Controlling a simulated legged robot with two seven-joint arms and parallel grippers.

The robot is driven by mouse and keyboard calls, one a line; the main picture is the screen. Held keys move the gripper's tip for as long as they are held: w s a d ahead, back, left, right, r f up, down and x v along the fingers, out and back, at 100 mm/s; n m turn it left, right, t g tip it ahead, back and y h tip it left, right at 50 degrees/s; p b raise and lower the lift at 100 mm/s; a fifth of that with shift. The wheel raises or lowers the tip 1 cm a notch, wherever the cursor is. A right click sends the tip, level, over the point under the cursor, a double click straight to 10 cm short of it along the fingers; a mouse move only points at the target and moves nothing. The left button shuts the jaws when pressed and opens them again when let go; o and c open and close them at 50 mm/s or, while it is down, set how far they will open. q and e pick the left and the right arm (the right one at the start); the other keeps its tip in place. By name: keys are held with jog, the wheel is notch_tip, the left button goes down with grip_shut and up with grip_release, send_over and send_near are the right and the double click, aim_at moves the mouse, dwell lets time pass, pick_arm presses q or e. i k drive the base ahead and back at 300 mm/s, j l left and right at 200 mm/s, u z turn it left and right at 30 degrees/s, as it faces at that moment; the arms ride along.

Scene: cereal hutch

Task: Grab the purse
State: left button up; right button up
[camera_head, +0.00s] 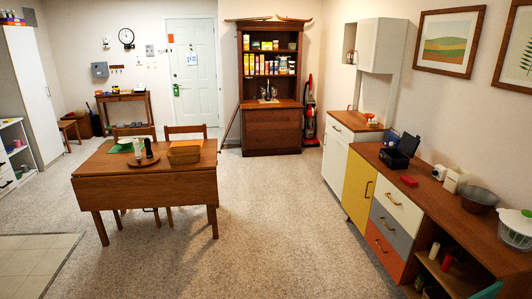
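I cannot make out a purse for certain. A dark brown, bag-like shape (78,124) sits by the left wall beside a small bench, too small and dim to identify. A small flat red item (408,180) lies on the right-hand counter, and I cannot tell what it is. Neither of my grippers is in view.
A wooden table (145,190) with chairs behind it stands at left centre. A long wooden counter (440,186) with drawers runs along the right wall. A hutch (271,125) with cereal boxes and a white door (193,72) are at the back. Carpet between is clear.

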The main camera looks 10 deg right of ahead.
aim_at(408, 181)
jog(key=i+z, duration=0.15)
jog(key=i, duration=0.45)
jog(key=i+j+z, duration=0.1)
jog(key=i, duration=0.5)
jog(key=i+j+z, duration=0.15)
jog(key=i, duration=0.4)
jog(key=i+j+z, duration=0.15)
jog(key=i, duration=0.45)
jog(key=i+l+z, duration=0.3)
jog(key=i, duration=0.35)
jog(key=i+z, duration=0.3)
jog(key=i, duration=0.3)
jog(key=i+l+u, duration=0.1)
jog(key=l, duration=0.25)
jog(key=i+l, duration=0.3)
jog(key=i+l+u, duration=0.15)
jog(key=l, duration=0.2)
jog(key=i+l+u, duration=0.1)
jog(key=i+l, duration=0.15)
jog(key=l, duration=0.15)
jog(key=i+l+u, duration=0.1)
jog(key=l, duration=0.25)
jog(key=i, duration=0.05)
